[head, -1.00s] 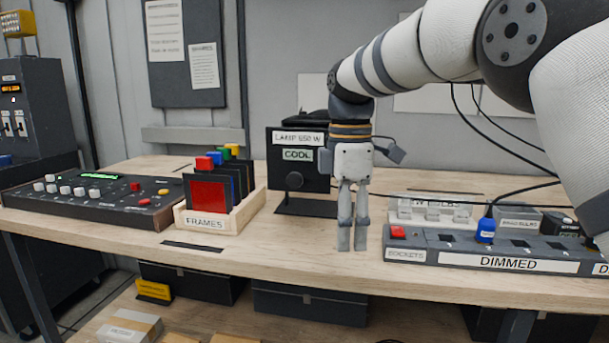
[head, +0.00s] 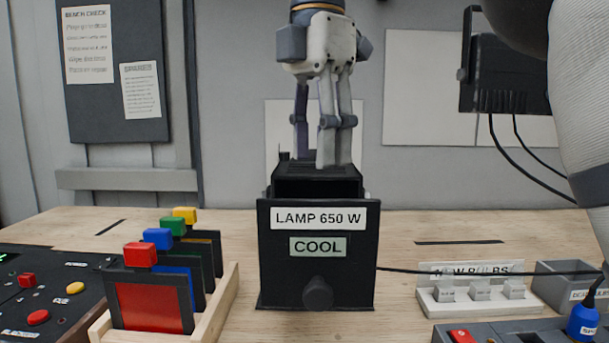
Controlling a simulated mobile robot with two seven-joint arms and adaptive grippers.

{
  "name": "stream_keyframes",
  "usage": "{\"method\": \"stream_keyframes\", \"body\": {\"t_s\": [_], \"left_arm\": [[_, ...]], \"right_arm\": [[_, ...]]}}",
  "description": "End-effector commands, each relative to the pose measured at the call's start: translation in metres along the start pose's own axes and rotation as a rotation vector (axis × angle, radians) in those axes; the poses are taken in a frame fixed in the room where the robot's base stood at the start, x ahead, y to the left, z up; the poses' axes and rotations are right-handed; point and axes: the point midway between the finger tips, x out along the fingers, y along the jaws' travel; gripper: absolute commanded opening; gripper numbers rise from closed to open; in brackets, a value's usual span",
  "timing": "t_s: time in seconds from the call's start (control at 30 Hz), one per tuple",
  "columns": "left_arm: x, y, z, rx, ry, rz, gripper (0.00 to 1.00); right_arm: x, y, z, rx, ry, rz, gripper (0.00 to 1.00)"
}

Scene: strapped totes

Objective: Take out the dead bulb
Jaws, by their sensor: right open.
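The lamp (head: 318,250) is a black box with the signs "LAMP 650 W" and "COOL" and a round knob on its front. It stands upright on the bench in the middle of the head view. My right gripper (head: 314,162) points straight down over the lamp's top, its fingers apart and empty. The fingertips are at or just behind the top edge; I cannot tell whether they reach inside. The dead bulb is not visible; the housing hides its inside. A grey bin (head: 572,285) with a partly hidden label stands at the right. My left gripper is not in view.
A white rack labelled "NEW BULBS" (head: 478,305) holds several pale blocks to the right. A dimmer strip with a blue plug (head: 583,320) is in front of it. A wooden rack of coloured frames (head: 224,300) stands left of the lamp. A cable runs right from the lamp.

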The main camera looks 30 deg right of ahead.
Motion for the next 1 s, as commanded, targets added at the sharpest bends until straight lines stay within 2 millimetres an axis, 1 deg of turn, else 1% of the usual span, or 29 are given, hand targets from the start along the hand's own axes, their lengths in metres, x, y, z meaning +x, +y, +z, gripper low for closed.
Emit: {"method": "stream_keyframes", "body": {"t_s": [0.07,0.3,0.4,0.5,0.6,0.83,0.87,0.9,0.97,1.0], "left_arm": [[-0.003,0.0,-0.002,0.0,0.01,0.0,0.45],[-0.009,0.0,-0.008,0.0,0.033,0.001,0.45],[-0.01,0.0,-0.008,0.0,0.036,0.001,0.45],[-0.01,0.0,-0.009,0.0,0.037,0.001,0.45],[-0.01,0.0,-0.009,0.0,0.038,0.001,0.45],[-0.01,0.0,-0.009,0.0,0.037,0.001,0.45],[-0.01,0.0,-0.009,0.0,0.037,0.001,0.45],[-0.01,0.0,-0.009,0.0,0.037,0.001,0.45],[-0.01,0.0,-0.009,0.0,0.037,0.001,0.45],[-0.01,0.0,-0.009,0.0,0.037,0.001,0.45]], "right_arm": [[0.012,-0.003,0.0,0.001,0.0,-0.001,0.46],[0.07,-0.003,0.0,0.001,-0.001,-0.001,0.46],[0.088,-0.002,0.0,0.002,-0.001,0.0,0.46],[0.1,-0.001,0.0,0.001,0.0,0.0,0.46],[0.105,-0.001,0.0,0.001,0.0,0.001,0.46],[0.106,-0.001,0.0,0.001,0.0,0.001,0.46],[0.106,-0.001,0.0,0.001,0.0,0.0,0.39],[0.106,-0.001,0.0,0.001,0.0,0.0,0.3],[0.105,-0.001,0.0,0.001,0.0,0.0,0.17],[0.105,-0.001,0.0,0.001,0.0,0.0,0.07]]}}
